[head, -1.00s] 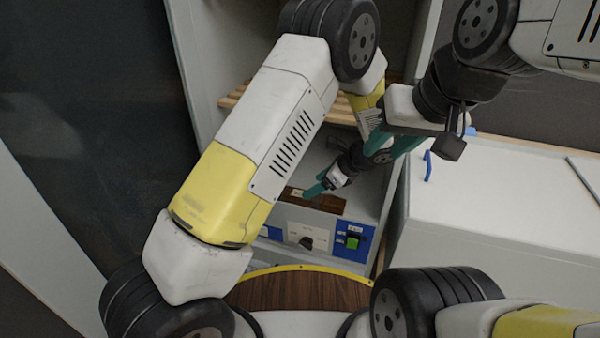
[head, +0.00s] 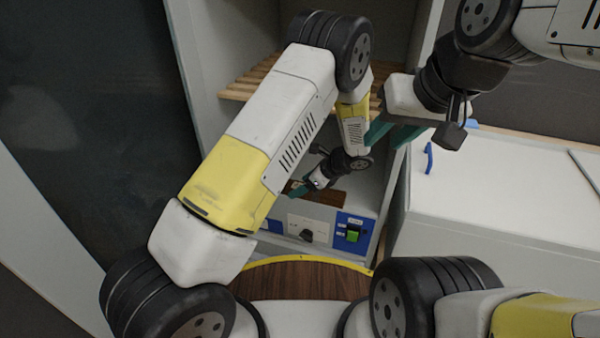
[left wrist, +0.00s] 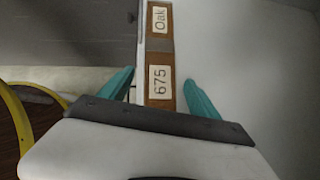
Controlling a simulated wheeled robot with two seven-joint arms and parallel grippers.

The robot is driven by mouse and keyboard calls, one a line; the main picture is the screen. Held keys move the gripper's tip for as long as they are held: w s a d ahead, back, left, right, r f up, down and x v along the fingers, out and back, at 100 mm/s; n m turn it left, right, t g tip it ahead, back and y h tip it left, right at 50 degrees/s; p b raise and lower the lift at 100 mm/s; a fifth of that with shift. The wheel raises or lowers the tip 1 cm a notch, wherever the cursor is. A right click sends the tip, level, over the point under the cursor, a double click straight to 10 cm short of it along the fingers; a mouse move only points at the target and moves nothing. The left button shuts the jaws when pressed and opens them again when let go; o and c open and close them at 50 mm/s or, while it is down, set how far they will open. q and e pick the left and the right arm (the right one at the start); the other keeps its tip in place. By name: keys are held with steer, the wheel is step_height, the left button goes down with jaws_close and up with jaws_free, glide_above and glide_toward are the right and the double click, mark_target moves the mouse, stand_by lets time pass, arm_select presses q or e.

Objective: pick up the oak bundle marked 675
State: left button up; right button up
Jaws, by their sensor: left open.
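The oak bundle (left wrist: 159,56) is a narrow brown strip with white labels reading "Oak" and "675". In the left wrist view it runs between the two teal fingers of my left gripper (left wrist: 158,78), which is open, with a gap on each side. In the head view the bundle (head: 329,197) is a small brown patch on the ledge above the control panel, partly hidden by my left gripper (head: 297,189). My right gripper (head: 391,134) hangs higher and to the right, its teal fingers apart and empty.
The control panel (head: 318,231) has a dark knob and a green button. A slatted wooden shelf (head: 240,89) is above. A dark panel (head: 80,130) stands at left.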

arm_select(q)
jaws_close()
stand_by(0.3)
